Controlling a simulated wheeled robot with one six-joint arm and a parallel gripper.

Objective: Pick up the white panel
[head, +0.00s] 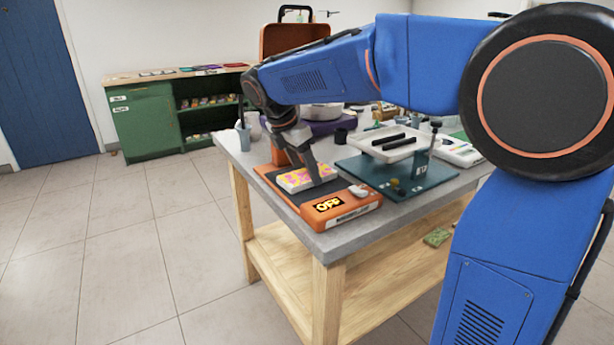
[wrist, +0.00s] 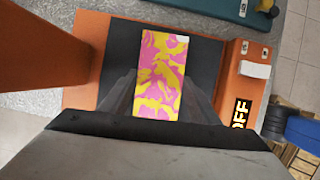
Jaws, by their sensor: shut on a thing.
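The panel (head: 298,181) has white sides and a pink and yellow marbled top face. It lies flat on the dark bed of an orange machine (head: 345,212) at the near left corner of the table. In the wrist view the panel (wrist: 160,70) runs lengthwise between my fingers. My gripper (head: 311,172) points down over the panel and is shut on its sides. In the wrist view my gripper (wrist: 160,97) has a finger along each long side. The panel's near end is hidden by my gripper's body. I cannot tell any gap under the panel.
The machine has an OFF sign (head: 328,204) and a small white block (head: 359,191) at its front end. An orange post (wrist: 55,50) stands close to my left finger. A teal board (head: 397,175) with a white tray (head: 388,143) lies to the right. Cups and tools crowd the back.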

